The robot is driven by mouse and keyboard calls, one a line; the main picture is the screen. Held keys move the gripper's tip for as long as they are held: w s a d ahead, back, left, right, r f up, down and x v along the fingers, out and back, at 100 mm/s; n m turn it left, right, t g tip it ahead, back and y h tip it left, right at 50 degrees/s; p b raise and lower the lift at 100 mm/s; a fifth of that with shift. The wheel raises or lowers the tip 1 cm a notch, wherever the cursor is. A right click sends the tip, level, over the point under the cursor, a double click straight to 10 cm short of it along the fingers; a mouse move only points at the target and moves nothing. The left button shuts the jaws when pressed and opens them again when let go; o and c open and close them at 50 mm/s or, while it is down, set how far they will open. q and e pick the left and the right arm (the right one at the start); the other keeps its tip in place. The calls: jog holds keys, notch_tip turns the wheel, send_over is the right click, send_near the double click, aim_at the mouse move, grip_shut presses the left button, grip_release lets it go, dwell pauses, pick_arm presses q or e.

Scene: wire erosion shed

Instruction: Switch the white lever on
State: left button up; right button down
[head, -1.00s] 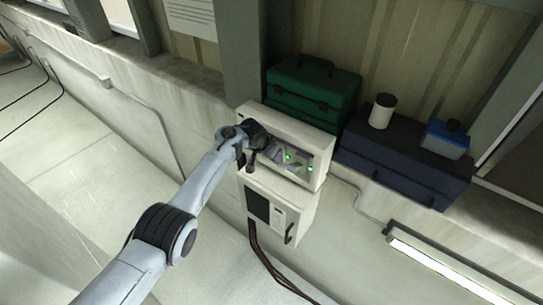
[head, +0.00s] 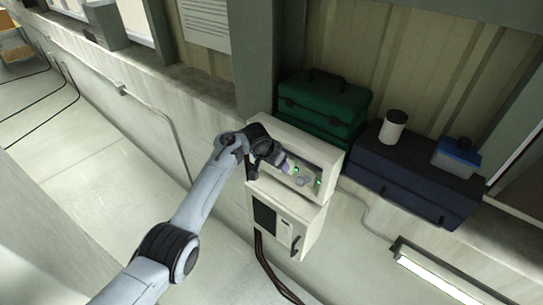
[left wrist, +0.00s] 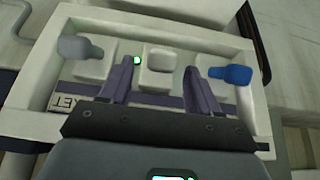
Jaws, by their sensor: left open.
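A light box (head: 262,128) on the wall holds a recessed panel of levers. In the left wrist view the white lever (left wrist: 160,57) is in the middle, on a pale square base. A grey lever (left wrist: 80,47) is at the left and a blue lever (left wrist: 230,74) at the right. My left gripper (head: 272,162) is at the panel. In the left wrist view its two purple fingers (left wrist: 158,75) are open, one each side of the white lever's base in the picture. No contact is clear. My right gripper is not in view.
A raised rim (left wrist: 190,22) frames the panel. A green light (left wrist: 137,60) glows beside the white lever.

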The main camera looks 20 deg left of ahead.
pick_arm(q)
jog(key=v, duration=0.6)
jog(key=shift+f, duration=0.1)
dwell(0.3)
